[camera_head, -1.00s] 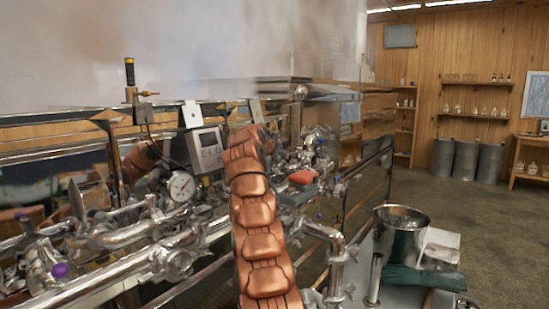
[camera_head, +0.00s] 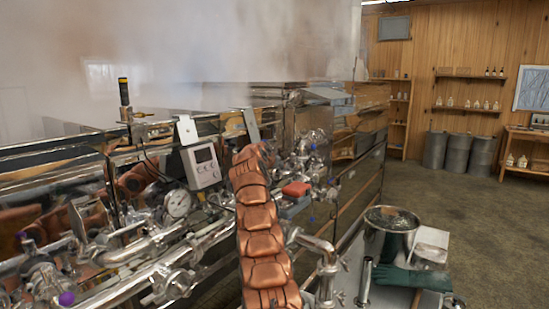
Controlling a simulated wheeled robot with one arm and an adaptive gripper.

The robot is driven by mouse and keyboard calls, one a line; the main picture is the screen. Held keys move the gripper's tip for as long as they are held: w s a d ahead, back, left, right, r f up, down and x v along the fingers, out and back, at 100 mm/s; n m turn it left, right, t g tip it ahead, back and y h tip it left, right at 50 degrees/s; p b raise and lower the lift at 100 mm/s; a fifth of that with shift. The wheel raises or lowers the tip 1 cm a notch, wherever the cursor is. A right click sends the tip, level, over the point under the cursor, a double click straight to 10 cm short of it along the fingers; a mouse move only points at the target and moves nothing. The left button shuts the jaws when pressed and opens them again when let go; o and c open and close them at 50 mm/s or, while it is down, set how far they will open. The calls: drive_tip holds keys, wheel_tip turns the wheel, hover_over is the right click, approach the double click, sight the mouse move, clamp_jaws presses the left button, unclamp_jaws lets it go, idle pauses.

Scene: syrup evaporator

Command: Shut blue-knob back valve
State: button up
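A small blue knob (camera_head: 313,147) shows among the steel pipe fittings at the far end of the evaporator. Another small blue knob (camera_head: 331,182) sits a little lower and to the right. Which of them is the back valve, and whether its handle is open or shut, is too small to tell. A purple-blue knob (camera_head: 67,298) is on the near pipework at the lower left. My copper-coloured arm rises through the middle and bends away toward the pipes. My gripper is not visible; the arm's upper end hides what lies behind it.
The steel evaporator (camera_head: 340,185) runs along the left, with a dial gauge (camera_head: 177,204) and a digital box (camera_head: 203,165). A steel bucket (camera_head: 392,221) and green gloves (camera_head: 412,278) are at right. The floor beyond is clear.

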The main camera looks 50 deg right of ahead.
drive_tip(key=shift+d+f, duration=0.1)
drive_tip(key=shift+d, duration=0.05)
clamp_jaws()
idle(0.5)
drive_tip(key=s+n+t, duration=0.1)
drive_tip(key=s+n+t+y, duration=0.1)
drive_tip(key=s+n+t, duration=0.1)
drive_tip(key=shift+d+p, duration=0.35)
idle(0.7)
